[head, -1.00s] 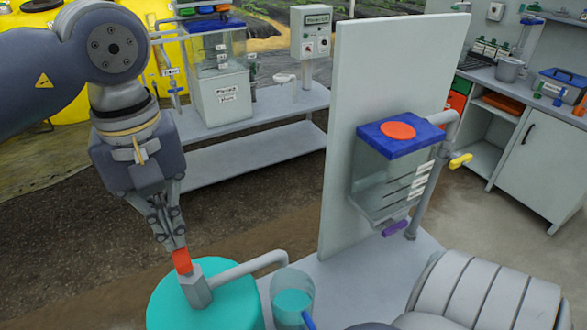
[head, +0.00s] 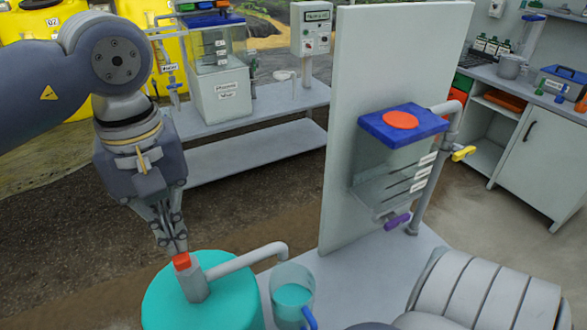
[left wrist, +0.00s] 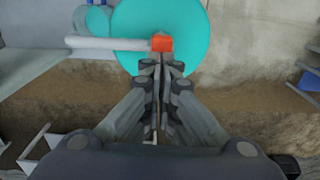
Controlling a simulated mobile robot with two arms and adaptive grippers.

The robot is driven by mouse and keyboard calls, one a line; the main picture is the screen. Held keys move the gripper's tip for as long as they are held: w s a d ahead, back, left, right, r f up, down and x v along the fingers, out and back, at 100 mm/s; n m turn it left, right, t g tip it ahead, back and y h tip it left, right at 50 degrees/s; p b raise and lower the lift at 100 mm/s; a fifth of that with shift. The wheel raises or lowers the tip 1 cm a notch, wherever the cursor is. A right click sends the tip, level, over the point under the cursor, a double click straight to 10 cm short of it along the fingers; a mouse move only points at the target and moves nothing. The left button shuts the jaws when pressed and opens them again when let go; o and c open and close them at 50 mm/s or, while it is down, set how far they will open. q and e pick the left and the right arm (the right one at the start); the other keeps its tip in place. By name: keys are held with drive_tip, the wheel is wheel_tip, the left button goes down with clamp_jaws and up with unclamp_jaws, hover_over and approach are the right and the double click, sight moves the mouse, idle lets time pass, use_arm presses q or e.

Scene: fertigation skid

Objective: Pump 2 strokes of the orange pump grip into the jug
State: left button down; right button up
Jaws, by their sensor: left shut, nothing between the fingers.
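The orange pump grip (head: 181,261) sits on top of the grey pump body (head: 196,284), which stands on a round teal drum (head: 235,298). A grey spout (head: 245,258) runs from the pump to above the clear jug (head: 279,275), which holds teal liquid and has a blue handle (head: 309,318). My left gripper (head: 174,248) is shut and empty, pointing down with its fingertips at the top of the grip. In the left wrist view the orange grip (left wrist: 162,43) shows just beyond the shut fingertips. My right gripper is not in view.
A shelf unit (head: 260,155) stands behind. Open floor lies between them.

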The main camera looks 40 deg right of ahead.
use_arm(q)
drive_tip(key=shift+f+b, duration=0.85)
drive_tip(key=shift+f, duration=0.5)
drive_tip(key=shift+r, duration=0.1)
drive_tip(key=shift+r+p, duration=2.25)
drive_tip(key=shift+r, duration=0.7)
wheel_tip(320, 180, up, 6)
drive_tip(key=p, duration=0.4)
drive_tip(key=shift+p, duration=0.35)
